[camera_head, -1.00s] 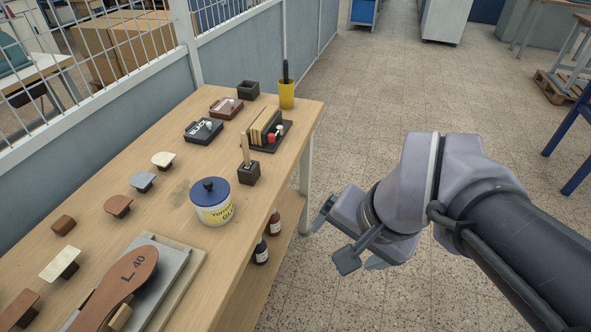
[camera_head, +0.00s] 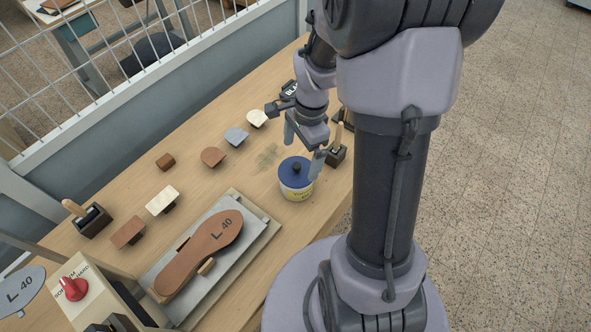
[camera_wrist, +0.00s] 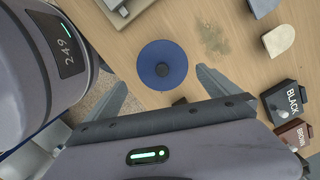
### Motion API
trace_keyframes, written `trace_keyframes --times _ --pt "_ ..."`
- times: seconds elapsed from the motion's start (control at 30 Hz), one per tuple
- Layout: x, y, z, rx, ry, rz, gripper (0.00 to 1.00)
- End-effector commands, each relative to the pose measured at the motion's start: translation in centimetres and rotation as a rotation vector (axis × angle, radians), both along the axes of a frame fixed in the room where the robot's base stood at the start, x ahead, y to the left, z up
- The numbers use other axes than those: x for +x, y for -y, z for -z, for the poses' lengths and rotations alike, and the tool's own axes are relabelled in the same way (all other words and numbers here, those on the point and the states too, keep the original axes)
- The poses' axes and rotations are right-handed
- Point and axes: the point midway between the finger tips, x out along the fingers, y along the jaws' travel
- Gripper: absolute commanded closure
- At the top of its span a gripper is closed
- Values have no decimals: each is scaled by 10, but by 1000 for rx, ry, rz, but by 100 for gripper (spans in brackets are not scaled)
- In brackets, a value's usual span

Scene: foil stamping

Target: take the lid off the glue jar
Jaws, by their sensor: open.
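The glue jar (camera_head: 296,191) stands upright on the wooden table, a pale jar with a yellow label. Its blue lid (camera_head: 295,171) with a dark knob (camera_head: 296,168) is on top. In the wrist view the lid (camera_wrist: 152,68) shows from above, with its knob (camera_wrist: 162,70) near the centre. My gripper (camera_head: 302,142) is open and empty, above the table close to the jar. In the wrist view my gripper's fingers (camera_wrist: 158,90) are spread wide, with the lid beyond and between them. I see no contact with the lid.
A sole marked L 40 (camera_head: 207,246) lies on a grey plate in front of the jar. A dark holder with a wooden handle (camera_head: 336,153) stands right behind the jar. Several small stamp blocks (camera_head: 212,156) line the left.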

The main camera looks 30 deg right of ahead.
Motion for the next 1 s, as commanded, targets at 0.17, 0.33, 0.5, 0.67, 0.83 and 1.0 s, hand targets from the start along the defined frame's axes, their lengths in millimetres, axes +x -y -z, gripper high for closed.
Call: trace_keyframes --times 0.17,0.33,0.5,0.67,0.83,1.0 --pt "1 -6 32 1 -2 -2 0" --pt "2 -9 55 0 0 0 0" --pt "3 -9 54 0 1 -1 0" --pt "3 -9 54 0 1 -1 22" --pt "3 -9 54 0 1 -1 48" --pt "3 -9 54 0 1 -1 49"
